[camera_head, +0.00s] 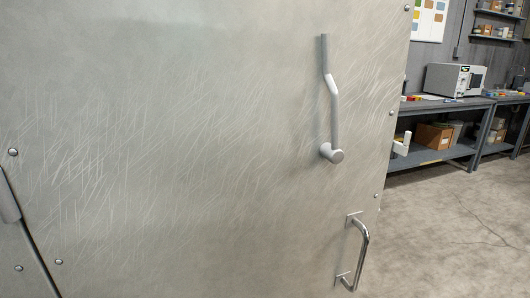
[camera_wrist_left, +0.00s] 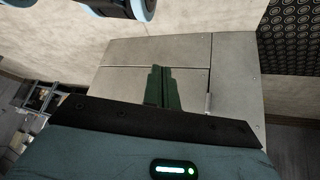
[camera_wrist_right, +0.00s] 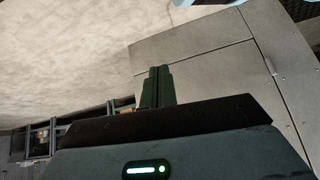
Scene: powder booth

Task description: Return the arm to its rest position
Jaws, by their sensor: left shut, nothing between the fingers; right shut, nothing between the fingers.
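Neither of my arms shows in the head view. In the left wrist view my left gripper (camera_wrist_left: 162,86) has its two green fingers together with nothing between them. In the right wrist view my right gripper (camera_wrist_right: 158,85) also has its fingers together and empty. A large scratched metal booth door (camera_head: 200,150) fills most of the head view. It carries a grey lever handle (camera_head: 333,110) and, below it, a chrome pull handle (camera_head: 360,250). Grey metal panels, probably of the booth, also show beyond the fingers in the left wrist view (camera_wrist_left: 125,52) and the right wrist view (camera_wrist_right: 195,55).
At the right of the head view a workbench (camera_head: 440,104) bears a grey-white box-shaped device (camera_head: 455,80), with a cardboard box (camera_head: 434,136) on its lower shelf. Wall shelves (camera_head: 497,13) hold small boxes. The concrete floor (camera_head: 450,230) between door and bench is clear.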

